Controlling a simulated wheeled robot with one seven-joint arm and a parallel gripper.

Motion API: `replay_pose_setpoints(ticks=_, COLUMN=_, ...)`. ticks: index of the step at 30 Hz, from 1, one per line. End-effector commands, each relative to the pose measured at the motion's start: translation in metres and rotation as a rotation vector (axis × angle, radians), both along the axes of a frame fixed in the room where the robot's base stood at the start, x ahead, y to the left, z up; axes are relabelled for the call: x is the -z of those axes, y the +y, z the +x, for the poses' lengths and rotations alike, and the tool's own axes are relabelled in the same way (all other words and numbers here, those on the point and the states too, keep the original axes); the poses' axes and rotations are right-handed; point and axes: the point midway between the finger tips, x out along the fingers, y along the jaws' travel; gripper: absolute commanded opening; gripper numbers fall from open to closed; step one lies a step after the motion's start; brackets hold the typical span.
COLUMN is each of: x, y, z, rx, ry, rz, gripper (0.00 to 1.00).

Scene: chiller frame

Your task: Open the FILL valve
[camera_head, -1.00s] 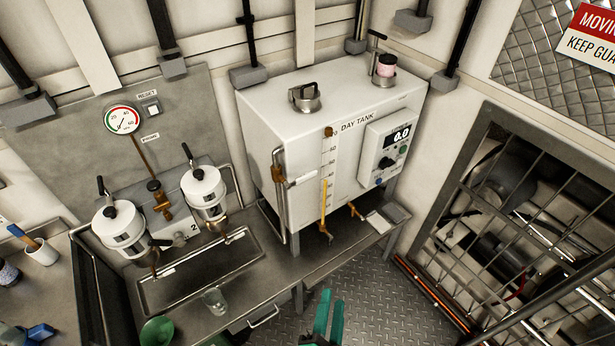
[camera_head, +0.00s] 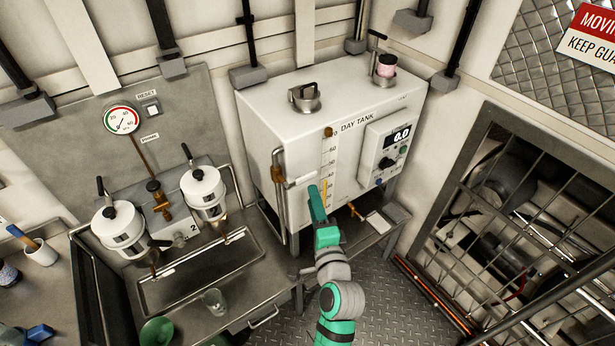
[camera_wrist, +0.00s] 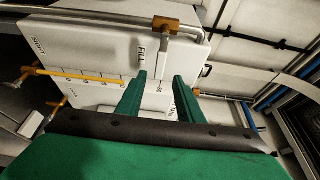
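The FILL valve (camera_head: 279,174) is a brass-coloured body on the pipe at the left front edge of the white day tank (camera_head: 262,115). In the wrist view the brass valve body (camera_wrist: 167,23) is at the top, above the FILL label (camera_wrist: 141,50). My gripper (camera_head: 313,190) is in front of the tank's front face, right of and below the valve.
A control panel (camera_head: 387,149) is on the tank's right front. A yellow sight tube (camera_wrist: 80,76) and brass taps (camera_head: 355,210) are near my gripper. Two white filter canisters (camera_head: 205,190) stand left. A barred gate (camera_head: 500,170) is at right.

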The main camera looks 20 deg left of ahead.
Motion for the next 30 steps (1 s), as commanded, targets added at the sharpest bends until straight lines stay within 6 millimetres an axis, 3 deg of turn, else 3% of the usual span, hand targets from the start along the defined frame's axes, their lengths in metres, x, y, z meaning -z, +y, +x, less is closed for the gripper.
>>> replay_pose_setpoints(ticks=9, x=-0.001, y=0.028, z=0.049, rx=0.0, ry=-0.002, rz=-0.002, gripper=0.34)
replay_pose_setpoints(ticks=15, x=0.0, y=0.04, z=0.071, rx=0.001, ry=-0.001, rz=-0.002, gripper=0.34)
replay_pose_setpoints(ticks=29, x=0.0, y=0.045, z=0.08, rx=0.001, ry=-0.001, rz=-0.002, gripper=0.34)
replay_pose_setpoints(ticks=30, x=0.0, y=0.045, z=0.08, rx=0.001, ry=-0.001, rz=-0.002, gripper=0.24)
